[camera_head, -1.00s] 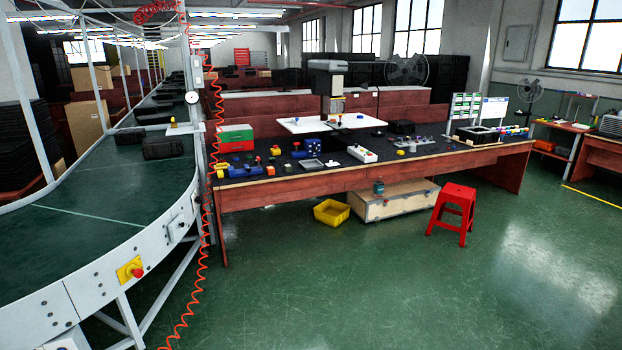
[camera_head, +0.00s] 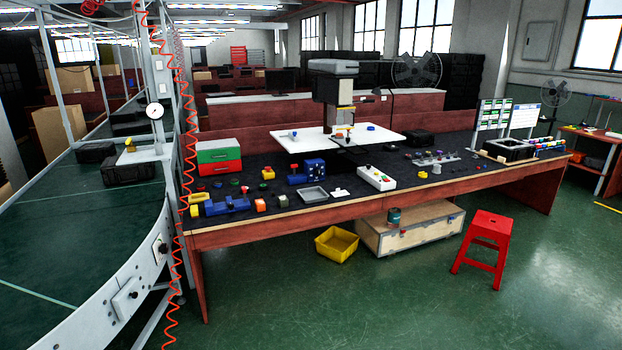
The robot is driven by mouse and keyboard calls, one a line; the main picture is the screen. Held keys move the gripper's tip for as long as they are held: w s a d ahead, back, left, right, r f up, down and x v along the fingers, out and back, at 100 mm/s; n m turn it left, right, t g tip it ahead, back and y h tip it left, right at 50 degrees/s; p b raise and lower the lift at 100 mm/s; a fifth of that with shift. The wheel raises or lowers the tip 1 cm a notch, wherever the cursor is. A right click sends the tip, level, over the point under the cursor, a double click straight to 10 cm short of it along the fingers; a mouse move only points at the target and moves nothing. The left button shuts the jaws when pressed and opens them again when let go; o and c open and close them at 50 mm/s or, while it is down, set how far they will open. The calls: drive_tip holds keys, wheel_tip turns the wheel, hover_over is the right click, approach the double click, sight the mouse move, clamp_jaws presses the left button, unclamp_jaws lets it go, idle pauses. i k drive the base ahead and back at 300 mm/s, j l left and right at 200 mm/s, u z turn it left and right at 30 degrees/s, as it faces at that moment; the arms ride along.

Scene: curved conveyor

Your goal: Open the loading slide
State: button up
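My gripper is not in view. No part in the head view is clearly recognisable as the loading slide. A grey and black upright machine (camera_head: 334,88) stands at the back of the workbench, with a white plate (camera_head: 310,140) spread at its foot. A blue device (camera_head: 226,206) lies near the bench's front left corner. A blue block with a dial (camera_head: 314,168) stands further right, behind a grey tray (camera_head: 313,195). A white control box with coloured buttons (camera_head: 376,179) lies right of the tray. These parts are small in the picture.
The long workbench (camera_head: 430,190) has red-brown sides. The curved conveyor (camera_head: 100,225) carries black cases at left, with a coiled red hose (camera_head: 183,190) beside it. A yellow bin (camera_head: 336,244), a wooden crate (camera_head: 410,232) and a red stool (camera_head: 485,245) stand in front. Green floor in front is open.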

sight(345, 142)
drive_tip(key=i, duration=4.8)
